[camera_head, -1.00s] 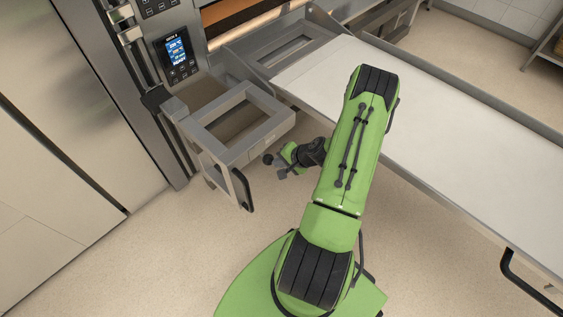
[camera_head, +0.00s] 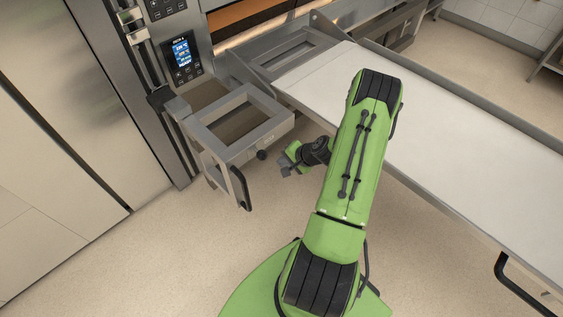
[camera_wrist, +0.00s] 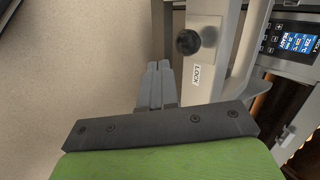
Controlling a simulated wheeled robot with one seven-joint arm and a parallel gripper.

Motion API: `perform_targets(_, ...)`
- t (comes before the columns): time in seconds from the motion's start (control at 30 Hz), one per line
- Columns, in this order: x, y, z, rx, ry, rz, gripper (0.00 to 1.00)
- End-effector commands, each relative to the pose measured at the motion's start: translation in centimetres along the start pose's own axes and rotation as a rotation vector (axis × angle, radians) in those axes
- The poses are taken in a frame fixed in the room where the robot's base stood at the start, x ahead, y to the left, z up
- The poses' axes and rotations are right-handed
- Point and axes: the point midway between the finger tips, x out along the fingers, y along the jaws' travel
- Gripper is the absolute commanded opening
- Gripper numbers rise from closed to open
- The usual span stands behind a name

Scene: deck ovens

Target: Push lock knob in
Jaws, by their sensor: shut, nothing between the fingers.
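The lock knob (camera_head: 262,155) is a round black ball on the near side of a grey metal frame (camera_head: 265,133). In the wrist view the knob (camera_wrist: 187,41) sits on a small metal plate above a white "LOCK" label (camera_wrist: 197,75). How far it stands out is hard to tell. My gripper (camera_head: 284,170) is just right of and slightly below the knob in the head view, with a small gap between them. In the wrist view my gripper's fingers (camera_wrist: 158,68) are together and empty, below and left of the knob.
A black handle (camera_head: 241,187) hangs from the frame's front. The oven control screen (camera_head: 181,52) is behind it. A long white loading surface (camera_head: 440,150) with raised metal edges lies to the right, behind my arm. The floor in front is clear.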

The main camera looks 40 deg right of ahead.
Motion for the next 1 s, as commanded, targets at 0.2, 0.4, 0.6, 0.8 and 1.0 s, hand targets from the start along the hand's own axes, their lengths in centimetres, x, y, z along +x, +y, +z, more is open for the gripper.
perform_targets(0.2,-4.1,-0.2,-0.1,0.002,0.003,0.001,0.0)
perform_targets(0.4,-7.8,-0.2,-0.1,0.001,0.004,0.002,0.0)
perform_targets(0.6,-9.3,-0.1,0.0,0.0,0.001,0.001,0.0)
perform_targets(0.8,-9.3,0.0,0.0,0.0,0.0,0.002,0.0)
perform_targets(1.0,-11.4,-5.0,1.9,-0.179,-0.048,0.056,0.0)
